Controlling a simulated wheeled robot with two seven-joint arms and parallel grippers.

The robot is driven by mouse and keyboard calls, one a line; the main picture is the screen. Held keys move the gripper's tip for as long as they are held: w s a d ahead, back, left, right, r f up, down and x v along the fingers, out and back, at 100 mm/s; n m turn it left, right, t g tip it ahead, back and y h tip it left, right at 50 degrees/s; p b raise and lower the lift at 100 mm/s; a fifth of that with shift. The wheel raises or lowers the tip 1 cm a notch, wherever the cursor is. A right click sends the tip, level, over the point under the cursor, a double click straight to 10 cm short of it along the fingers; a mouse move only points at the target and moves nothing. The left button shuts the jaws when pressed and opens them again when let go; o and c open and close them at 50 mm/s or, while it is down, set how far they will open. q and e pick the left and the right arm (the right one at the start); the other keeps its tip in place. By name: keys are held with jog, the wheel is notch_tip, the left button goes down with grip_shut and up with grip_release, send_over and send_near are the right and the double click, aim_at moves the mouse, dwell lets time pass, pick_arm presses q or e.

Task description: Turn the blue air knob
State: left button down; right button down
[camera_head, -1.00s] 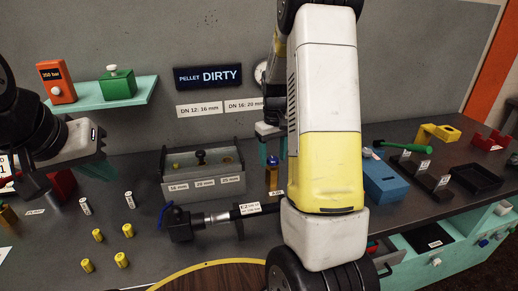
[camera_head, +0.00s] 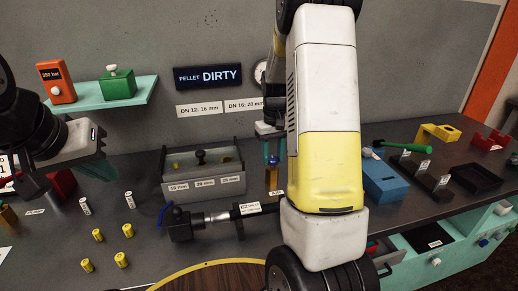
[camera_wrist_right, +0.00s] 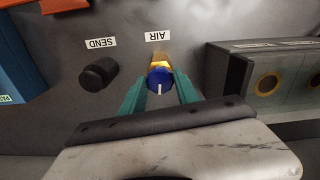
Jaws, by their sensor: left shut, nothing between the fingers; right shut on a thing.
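The blue air knob (camera_wrist_right: 160,78) sits on a brass fitting below the AIR label (camera_wrist_right: 158,36) in the right wrist view. A white line on the knob points toward the gripper. My right gripper (camera_wrist_right: 160,90) is shut on the knob, one teal finger on each side. In the head view the blue knob (camera_head: 273,159) shows on its post, with the right gripper (camera_head: 272,148) just above and around it. My left gripper (camera_head: 103,167) is shut and empty, over the left part of the bench.
A black SEND knob (camera_wrist_right: 97,74) stands beside the air knob. A grey box (camera_head: 203,185) with labelled holes is left of it. A hose end in a black fitting (camera_head: 180,225) lies in front. My right arm hides the bench centre.

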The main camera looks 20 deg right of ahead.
jog(key=m, duration=1.2)
jog(key=shift+w+m, duration=0.1)
jog(key=shift+m, duration=2)
jog(key=c, duration=0.9)
grip_release()
